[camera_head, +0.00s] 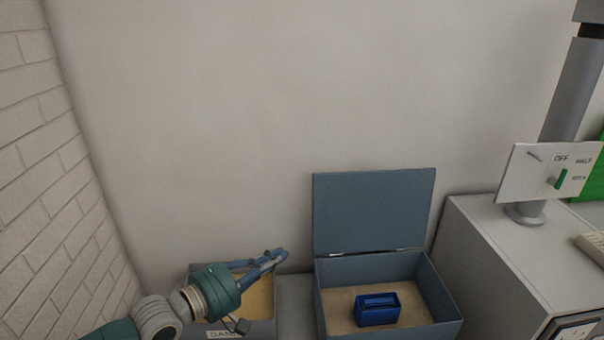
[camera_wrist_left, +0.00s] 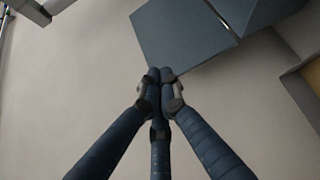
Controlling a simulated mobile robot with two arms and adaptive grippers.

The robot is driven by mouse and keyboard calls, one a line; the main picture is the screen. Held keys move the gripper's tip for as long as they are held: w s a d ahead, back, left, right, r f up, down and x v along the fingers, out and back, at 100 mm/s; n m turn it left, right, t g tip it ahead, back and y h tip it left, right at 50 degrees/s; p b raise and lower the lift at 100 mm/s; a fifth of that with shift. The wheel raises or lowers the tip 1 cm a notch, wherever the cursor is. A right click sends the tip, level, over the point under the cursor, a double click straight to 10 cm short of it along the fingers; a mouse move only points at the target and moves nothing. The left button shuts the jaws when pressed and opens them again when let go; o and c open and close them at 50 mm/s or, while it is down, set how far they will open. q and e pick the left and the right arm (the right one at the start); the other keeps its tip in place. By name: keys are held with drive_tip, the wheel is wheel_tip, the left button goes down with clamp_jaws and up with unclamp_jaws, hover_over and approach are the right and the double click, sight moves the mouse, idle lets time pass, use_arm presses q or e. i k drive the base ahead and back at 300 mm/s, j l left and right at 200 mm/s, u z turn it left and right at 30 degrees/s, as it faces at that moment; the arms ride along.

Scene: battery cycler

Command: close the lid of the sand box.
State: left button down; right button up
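An open blue-grey box (camera_head: 388,268) stands right of centre in the head view. Its lid (camera_head: 373,212) is raised upright at the back. Sand-coloured material covers its floor, and a small blue container (camera_head: 377,309) sits on it. A second box (camera_head: 262,329), with a label that seems to begin "SAN", stands to the left, partly hidden by my left arm. My left gripper (camera_head: 280,254) is above this second box, left of the raised lid. In the left wrist view its fingertips (camera_wrist_left: 161,76) are together, near the lid's edge (camera_wrist_left: 180,35) in the picture; contact is unclear. My right gripper is out of view.
A grey cabinet (camera_head: 500,260) stands at the right. It carries a post with a white switch plate (camera_head: 549,173) and a green lever. A brick wall (camera_head: 60,190) borders the left, and a plain wall (camera_head: 240,110) is behind the boxes.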

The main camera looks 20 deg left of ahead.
sight(357, 210)
drive_tip(key=i+j, duration=0.25)
drive_tip(key=i, duration=0.15)
drive_tip(key=i+j, duration=0.2)
drive_tip(key=i, duration=0.2)
